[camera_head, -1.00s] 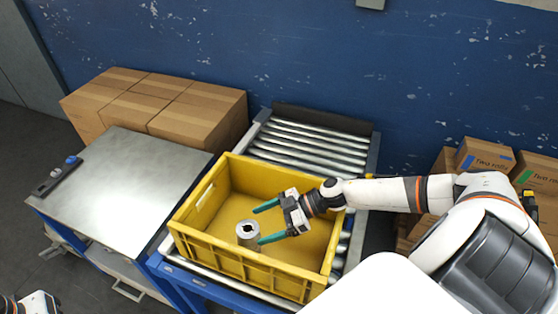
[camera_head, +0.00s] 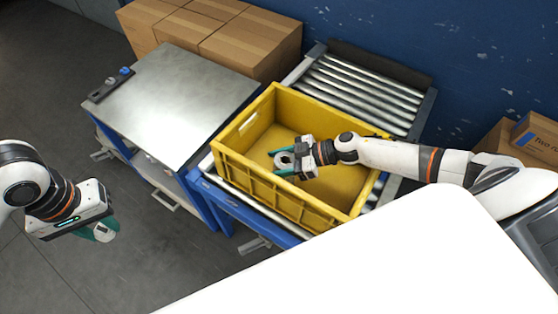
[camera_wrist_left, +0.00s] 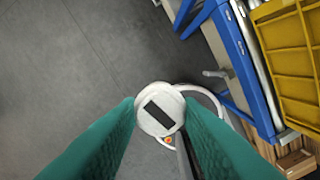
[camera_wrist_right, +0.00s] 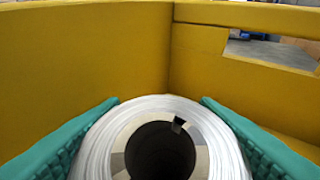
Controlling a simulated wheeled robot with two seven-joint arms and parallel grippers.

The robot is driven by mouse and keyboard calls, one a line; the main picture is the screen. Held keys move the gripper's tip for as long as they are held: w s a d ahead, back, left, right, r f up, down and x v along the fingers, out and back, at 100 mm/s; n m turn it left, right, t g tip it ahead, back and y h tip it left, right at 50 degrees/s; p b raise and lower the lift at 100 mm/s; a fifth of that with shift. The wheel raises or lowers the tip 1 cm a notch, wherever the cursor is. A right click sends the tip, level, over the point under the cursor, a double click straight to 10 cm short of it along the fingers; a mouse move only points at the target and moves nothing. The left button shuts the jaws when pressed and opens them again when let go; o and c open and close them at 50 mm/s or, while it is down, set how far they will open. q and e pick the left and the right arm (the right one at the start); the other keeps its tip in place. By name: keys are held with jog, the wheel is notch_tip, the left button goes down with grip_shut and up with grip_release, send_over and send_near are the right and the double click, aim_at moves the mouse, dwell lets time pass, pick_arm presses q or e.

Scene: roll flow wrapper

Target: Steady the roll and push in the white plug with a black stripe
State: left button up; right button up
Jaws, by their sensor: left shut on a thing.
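The white plug with a black stripe (camera_wrist_left: 160,108) is pinched between the teal fingers of my left gripper (camera_head: 103,232), over the floor left of the crate. The left wrist view shows its round white face with a black bar. The fingers of my right gripper (camera_head: 280,161) lie on both sides of the roll. Whether they press on it is unclear.
The crate sits on a roller conveyor (camera_head: 365,90). A metal-topped table (camera_head: 180,95) stands to its left, with a small black device (camera_head: 110,85) on it. Cardboard boxes (camera_head: 235,35) are behind. Grey floor between my left gripper and the table is clear.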

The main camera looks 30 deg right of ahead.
jog(key=c, duration=0.6)
jog(key=o, duration=1.3)
